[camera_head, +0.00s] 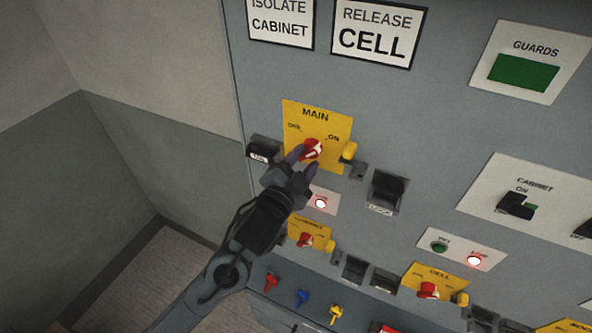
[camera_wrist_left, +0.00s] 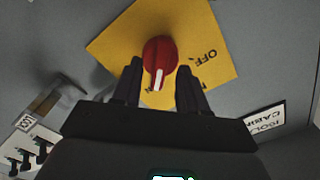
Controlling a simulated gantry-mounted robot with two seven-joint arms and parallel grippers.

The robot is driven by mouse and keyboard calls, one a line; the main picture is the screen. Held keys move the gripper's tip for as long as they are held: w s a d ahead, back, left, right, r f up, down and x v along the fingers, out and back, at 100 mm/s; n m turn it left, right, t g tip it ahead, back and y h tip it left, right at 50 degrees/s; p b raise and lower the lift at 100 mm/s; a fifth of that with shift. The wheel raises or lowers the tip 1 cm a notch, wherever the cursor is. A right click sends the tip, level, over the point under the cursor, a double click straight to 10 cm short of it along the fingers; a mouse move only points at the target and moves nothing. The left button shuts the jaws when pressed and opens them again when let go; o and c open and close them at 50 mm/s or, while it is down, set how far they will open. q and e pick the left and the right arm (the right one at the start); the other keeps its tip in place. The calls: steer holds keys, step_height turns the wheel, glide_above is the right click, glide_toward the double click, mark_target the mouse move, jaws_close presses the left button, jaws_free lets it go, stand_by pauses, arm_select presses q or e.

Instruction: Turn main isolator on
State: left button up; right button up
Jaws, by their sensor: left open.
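The main isolator is a red rotary knob (camera_head: 312,149) on a yellow plate (camera_head: 330,122) marked MAIN, OFF and ON, on the grey panel. The knob's white pointer is turned toward the ON side in the head view. The knob also shows in the left wrist view (camera_wrist_left: 160,54), with the yellow plate (camera_wrist_left: 112,40) behind it. My left gripper (camera_head: 304,160) is at the knob, its fingers (camera_wrist_left: 159,88) open on either side of its lower part. I cannot tell whether they touch it. My right gripper is not in view.
A yellow tab (camera_head: 349,151) sits right of the knob. A black holder (camera_head: 263,150) is to the left and a black lock holder (camera_head: 386,190) to the right.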

arm_select(q)
steer(key=b+v, duration=0.2)
steer(key=v, duration=0.8)
steer(key=shift+s+a+b, duration=0.2)
steer(key=shift+s+b, duration=0.1)
steer(key=shift+b, duration=0.1)
steer(key=s+a+f+n+g+y+p, duration=0.4)
steer(key=s+f+p, duration=0.35)
steer(key=f, duration=0.55)
steer(key=s+a+f+n+g+y+p, duration=0.1)
steer(key=s+a+f+n+g, duration=0.2)
steer(key=s+a, duration=0.3)
steer(key=s+a+f+n+g+y+p, duration=0.1)
steer(key=s+a+f+n+g, duration=0.3)
steer(key=s, duration=0.9)
steer(key=a+g+p, duration=0.1)
steer(key=a+g, duration=0.1)
steer(key=a, duration=0.1)
steer(key=shift+f+n+y, duration=0.35)
steer(key=shift+n+y, duration=0.05)
